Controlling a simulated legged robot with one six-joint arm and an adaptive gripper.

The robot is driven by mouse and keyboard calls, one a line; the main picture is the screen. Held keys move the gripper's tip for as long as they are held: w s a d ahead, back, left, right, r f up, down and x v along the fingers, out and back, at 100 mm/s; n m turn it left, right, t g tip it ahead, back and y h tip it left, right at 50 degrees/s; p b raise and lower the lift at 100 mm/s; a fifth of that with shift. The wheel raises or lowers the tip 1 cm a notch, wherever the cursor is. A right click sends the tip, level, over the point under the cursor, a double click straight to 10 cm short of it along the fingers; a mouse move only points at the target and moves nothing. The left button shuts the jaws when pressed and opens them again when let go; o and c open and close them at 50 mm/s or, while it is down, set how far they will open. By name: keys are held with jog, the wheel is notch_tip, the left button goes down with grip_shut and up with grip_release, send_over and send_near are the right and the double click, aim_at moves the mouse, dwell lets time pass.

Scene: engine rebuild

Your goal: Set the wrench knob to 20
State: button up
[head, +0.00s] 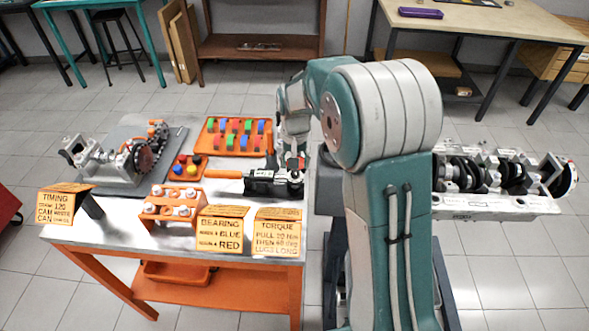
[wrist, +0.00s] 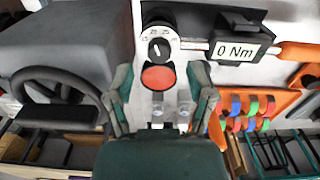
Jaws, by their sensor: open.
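The torque wrench (head: 265,183) lies on the right part of the workbench, with its orange handle (head: 222,174) toward the left. In the wrist view its display (wrist: 236,50) reads "0 Nm". In the head view my gripper (head: 292,163) is over the wrench's right end.
Signs stand along the bench's front edge, including a torque sign (head: 278,233). A tray of coloured bearing pieces (head: 235,137), a bolt rack (head: 170,205) and a timing fixture (head: 125,155) share the bench. An engine block (head: 497,205) stands to the right of my arm.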

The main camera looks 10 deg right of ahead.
aim_at(295, 173)
notch_tip(295, 173, up, 9)
jog(key=shift+f, duration=0.1)
dwell(0.5)
jog(key=s+r+n+t, duration=0.1)
jog(key=s+r+t, duration=0.2)
jog(key=s+r, duration=0.8)
jog(key=s+f+n+t, duration=0.1)
jog(key=s+f+t, duration=0.1)
jog(key=s, duration=1.5)
jog(key=shift+f+n+t, duration=0.3)
jog(key=shift+f, duration=0.35)
